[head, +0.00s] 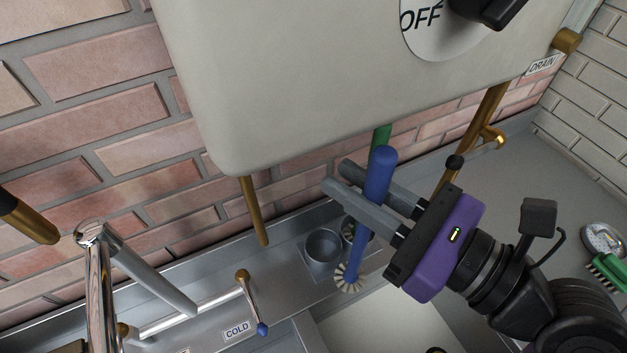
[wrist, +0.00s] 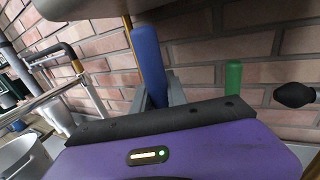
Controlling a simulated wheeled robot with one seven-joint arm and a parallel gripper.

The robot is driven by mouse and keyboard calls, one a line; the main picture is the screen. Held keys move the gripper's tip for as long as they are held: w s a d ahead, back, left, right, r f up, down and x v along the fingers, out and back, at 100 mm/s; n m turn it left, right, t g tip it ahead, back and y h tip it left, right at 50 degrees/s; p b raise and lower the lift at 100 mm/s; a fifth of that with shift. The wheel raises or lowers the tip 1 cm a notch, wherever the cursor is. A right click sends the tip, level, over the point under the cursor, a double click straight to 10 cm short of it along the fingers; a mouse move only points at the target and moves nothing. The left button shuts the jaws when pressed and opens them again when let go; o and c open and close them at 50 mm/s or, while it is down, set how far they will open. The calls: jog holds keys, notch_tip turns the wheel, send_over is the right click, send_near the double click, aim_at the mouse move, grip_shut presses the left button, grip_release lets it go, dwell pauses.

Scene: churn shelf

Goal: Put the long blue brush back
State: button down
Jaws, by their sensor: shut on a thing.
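The long blue brush (head: 379,175) has a thick blue handle and a pale bristle head at its lower end. My gripper (head: 366,182) is shut on its handle and holds it nearly upright, tilted a little. In the wrist view the blue handle (wrist: 149,65) stands up between my fingers (wrist: 158,98). Two grey cup-like holders sit side by side on the ledge by the brick wall. The left holder (head: 322,247) looks empty. The right holder has a green-handled brush (head: 381,135) in it and is partly hidden behind the blue brush. The blue brush's bristle head is in front of the holders, seemingly apart from them.
A large beige box (head: 300,80) with an OFF dial hangs above the holders, close over the brush top. A brass drain pipe (head: 470,135) stands to the right. A tap (head: 97,270) and a COLD lever (head: 252,300) are at left. A green scrub brush (head: 608,270) lies far right.

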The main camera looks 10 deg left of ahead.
aim_at(361, 240)
jog(key=w+a+p, duration=0.1)
jog(key=w+a, duration=0.4)
jog(key=w, duration=0.2)
notch_tip(361, 240, down, 7)
jog(key=shift+w+a+b, duration=0.15)
jog(key=shift+w+b, duration=0.25)
jog(key=shift+w, duration=0.05)
jog(key=c, duration=1.3)
grip_release()
jog(key=shift+f, duration=0.1)
jog(key=b+v, duration=0.1)
jog(key=v, duration=1.1)
